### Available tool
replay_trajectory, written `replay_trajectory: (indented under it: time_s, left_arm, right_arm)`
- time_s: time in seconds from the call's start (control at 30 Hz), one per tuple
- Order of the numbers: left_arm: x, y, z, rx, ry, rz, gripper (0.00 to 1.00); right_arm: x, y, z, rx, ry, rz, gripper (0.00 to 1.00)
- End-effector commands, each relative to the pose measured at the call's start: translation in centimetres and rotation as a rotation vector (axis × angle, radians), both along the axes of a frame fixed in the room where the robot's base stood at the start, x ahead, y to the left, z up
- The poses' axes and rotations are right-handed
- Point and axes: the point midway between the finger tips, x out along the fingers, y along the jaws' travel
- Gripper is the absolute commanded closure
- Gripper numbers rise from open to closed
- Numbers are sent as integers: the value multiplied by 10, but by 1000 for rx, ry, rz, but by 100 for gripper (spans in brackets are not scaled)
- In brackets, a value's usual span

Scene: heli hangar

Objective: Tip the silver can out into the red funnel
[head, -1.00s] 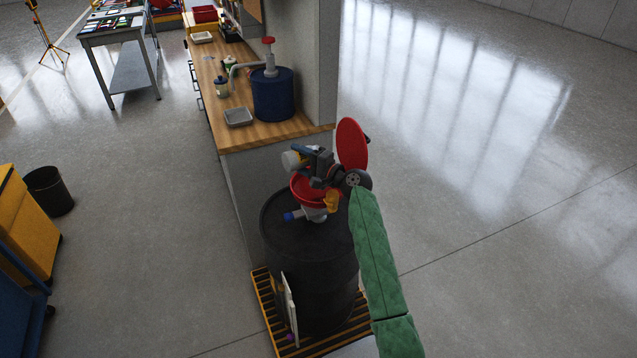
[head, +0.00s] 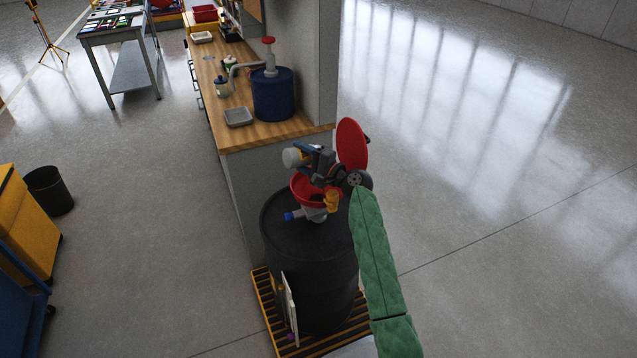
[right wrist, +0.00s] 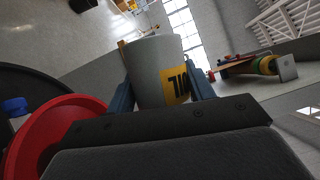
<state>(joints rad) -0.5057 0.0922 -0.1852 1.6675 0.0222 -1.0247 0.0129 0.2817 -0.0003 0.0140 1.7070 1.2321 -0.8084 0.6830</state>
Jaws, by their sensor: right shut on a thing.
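The silver can (head: 291,158) is held in my right gripper (head: 303,156), above the left part of the red funnel (head: 302,191). In the right wrist view the can (right wrist: 153,62), pale grey with a yellow and black label, sits between the two blue fingers (right wrist: 160,92). In the head view the can looks tilted towards its side; its opening and any flow from it cannot be made out. The funnel stands on top of a black drum (head: 300,265), its red lid (head: 351,145) raised at the back right. My gripper hides part of the funnel's mouth. My left gripper is out of view.
A blue-capped fitting (head: 293,215) sits beside the funnel on the drum. The drum stands on a yellow slatted pallet (head: 263,300). Behind is a wooden workbench (head: 255,135) with a blue drum pump (head: 273,95) and a grey tray (head: 238,117). Floor to the right is clear.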

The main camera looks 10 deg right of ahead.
Motion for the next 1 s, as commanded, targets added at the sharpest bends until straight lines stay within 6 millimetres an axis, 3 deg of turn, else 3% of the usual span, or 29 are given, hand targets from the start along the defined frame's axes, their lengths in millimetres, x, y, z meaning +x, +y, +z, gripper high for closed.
replay_trajectory:
  time_s: [0.57,0.93,1.0]
  left_arm:
    - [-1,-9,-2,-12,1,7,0]
    - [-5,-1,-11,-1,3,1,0]
    - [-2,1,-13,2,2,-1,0]
  right_arm:
    - [1,-3,5,73,27,0,74]
    - [4,-10,16,243,87,0,74]
    - [5,-13,9,285,104,0,74]
